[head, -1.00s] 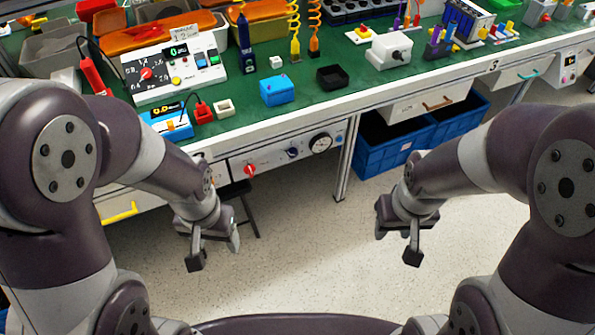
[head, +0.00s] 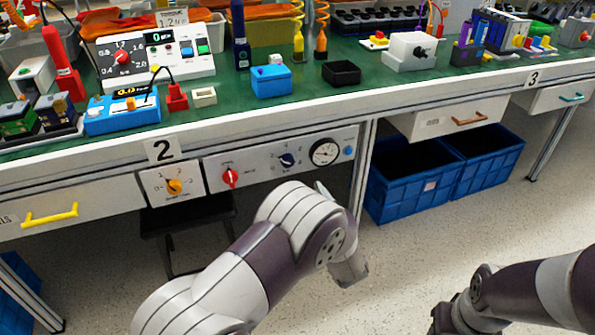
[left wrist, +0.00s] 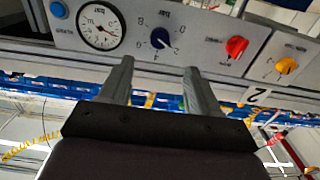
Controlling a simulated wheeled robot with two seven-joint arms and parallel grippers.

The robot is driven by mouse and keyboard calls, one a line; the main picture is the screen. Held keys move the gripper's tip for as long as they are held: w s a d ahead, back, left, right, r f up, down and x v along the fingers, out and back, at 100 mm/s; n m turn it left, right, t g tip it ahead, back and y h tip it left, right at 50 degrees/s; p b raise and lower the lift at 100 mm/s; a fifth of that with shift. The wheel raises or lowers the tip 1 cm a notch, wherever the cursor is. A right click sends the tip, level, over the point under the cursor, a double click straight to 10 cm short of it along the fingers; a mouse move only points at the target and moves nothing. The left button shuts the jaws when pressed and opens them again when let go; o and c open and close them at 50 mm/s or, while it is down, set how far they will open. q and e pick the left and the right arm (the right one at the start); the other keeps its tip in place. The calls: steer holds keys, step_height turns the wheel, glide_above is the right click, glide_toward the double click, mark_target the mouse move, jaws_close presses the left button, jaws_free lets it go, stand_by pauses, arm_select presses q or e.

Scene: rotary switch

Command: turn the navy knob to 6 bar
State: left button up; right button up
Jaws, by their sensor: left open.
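The navy knob (head: 287,160) is on the grey panel under the bench, between a red knob and a round gauge. In the left wrist view, where the panel appears upside down, the navy knob (left wrist: 161,38) has a printed number scale around it. Its pointer seems to lie near the 2. My left gripper (left wrist: 159,65) is open, its two fingers apart and pointing at the panel just short of the knob, with nothing between them. In the head view my left forearm and wrist hide most of it. My right gripper (head: 452,318) is at the bottom edge, partly cut off.
The red knob (head: 230,177), the gauge (head: 325,152) and a small blue button (head: 349,151) share the panel. A yellow knob (head: 175,187) is on a white plate to the left. Blue crates (head: 400,196) stand under the bench at right. Open floor lies in front.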

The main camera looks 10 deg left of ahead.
mark_target(289, 164)
arm_select(q)
steer(key=b+x, duration=0.3)
steer(key=x, duration=0.7)
steer(key=shift+w+a+f+b, duration=0.15)
steer(key=shift+w+a+b, duration=0.1)
steer(key=shift+a+b, duration=0.1)
steer(key=shift+w, duration=0.2)
steer(key=c, duration=1)
